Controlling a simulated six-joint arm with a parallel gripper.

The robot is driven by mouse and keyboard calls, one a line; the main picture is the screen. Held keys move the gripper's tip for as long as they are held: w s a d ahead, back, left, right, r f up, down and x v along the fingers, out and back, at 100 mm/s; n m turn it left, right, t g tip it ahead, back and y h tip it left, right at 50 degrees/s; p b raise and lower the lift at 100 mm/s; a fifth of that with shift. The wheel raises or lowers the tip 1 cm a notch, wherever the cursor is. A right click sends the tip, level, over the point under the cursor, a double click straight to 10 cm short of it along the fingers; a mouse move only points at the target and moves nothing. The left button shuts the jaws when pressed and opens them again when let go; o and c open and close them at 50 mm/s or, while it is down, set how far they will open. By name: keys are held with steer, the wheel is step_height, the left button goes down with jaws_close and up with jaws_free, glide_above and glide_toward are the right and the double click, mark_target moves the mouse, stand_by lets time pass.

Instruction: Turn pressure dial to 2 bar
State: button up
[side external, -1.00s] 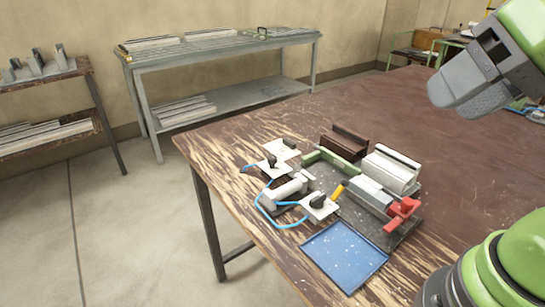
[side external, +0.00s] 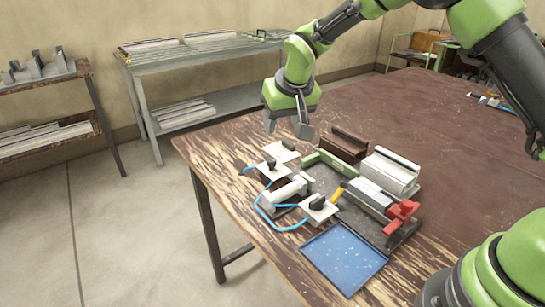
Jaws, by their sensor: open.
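Two white control plates with black knobs stand at the left edge of the clamp fixture. One knob (side external: 271,163) is at the back left, the other knob (side external: 317,202) nearer the front. I cannot tell which is the pressure dial, and no scale or bar marks are legible. My gripper (side external: 286,128) points down, open and empty, above the back of the fixture. It is apart from both knobs and appears above and slightly behind the back-left one.
Blue hoses (side external: 262,207) loop around a white cylinder (side external: 284,190) between the plates. A clamp with red handle (side external: 402,213), a blue tray (side external: 343,257), a brown block (side external: 343,146) and a white profile block (side external: 390,172) stand close by.

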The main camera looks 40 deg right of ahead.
mark_target(272, 160)
steer(key=x, duration=1.3)
steer(key=shift+a, duration=0.15)
steer(key=c, duration=0.9)
